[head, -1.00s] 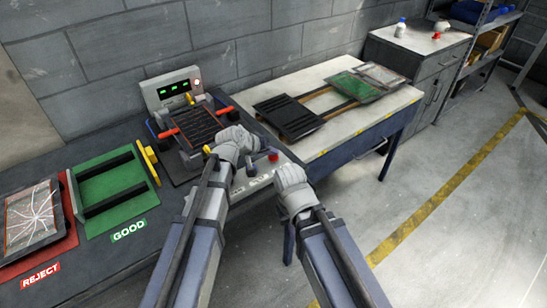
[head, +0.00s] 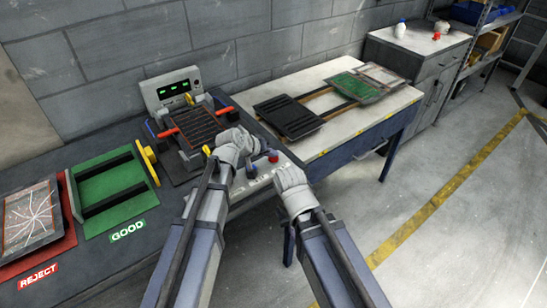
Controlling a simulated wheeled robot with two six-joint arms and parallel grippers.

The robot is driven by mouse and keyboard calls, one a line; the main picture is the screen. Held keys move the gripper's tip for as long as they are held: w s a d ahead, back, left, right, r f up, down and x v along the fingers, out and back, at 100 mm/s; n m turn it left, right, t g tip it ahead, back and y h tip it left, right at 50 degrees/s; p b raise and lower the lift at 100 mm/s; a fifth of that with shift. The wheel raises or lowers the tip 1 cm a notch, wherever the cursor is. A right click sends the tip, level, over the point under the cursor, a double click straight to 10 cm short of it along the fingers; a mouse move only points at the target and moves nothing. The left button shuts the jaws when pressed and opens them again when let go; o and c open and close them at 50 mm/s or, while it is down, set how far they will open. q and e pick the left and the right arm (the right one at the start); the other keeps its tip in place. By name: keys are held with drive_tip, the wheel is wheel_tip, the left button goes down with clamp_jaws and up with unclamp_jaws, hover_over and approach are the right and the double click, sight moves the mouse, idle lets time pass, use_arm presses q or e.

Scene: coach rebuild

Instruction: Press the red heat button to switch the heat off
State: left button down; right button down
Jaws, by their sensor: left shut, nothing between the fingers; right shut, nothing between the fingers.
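A red knob (head: 272,156) stands at the right end of the front control panel; I cannot tell for certain that it is the heat button. My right gripper (head: 287,172) is shut and empty, just in front of and to the right of the red knob; contact cannot be made out.
A machine with a dark screen frame (head: 197,128) and a green-lit display box (head: 172,90) stands behind my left gripper. A green GOOD tray (head: 108,190) and a red REJECT tray (head: 62,243) lie left. A white table (head: 340,128) holds panels at right.

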sight(272, 160)
use_arm(q)
drive_tip(key=shift+r, duration=0.1)
idle(0.3)
drive_tip(key=shift+r+p, duration=0.75)
drive_tip(key=shift+p, duration=0.15)
wheel_tip(272, 160, up, 5)
drive_tip(key=p, duration=0.5)
idle(0.5)
drive_tip(key=s+a+f+m+g+y, duration=0.1)
drive_tip(key=s+f+g+y, duration=0.1)
drive_tip(key=s, duration=0.6)
drive_tip(key=s+a+f+m+g+y, duration=0.2)
drive_tip(key=s+y, duration=0.1)
drive_tip(key=s, duration=0.6)
drive_tip(key=s+a+f+m+g+y, duration=0.1)
drive_tip(key=s+a+f+g+y, duration=0.1)
drive_tip(key=s, duration=0.6)
drive_tip(key=shift+s+a+f+g+y, duration=0.3)
drive_tip(key=shift+s+g, duration=0.1)
drive_tip(key=shift+g, duration=0.2)
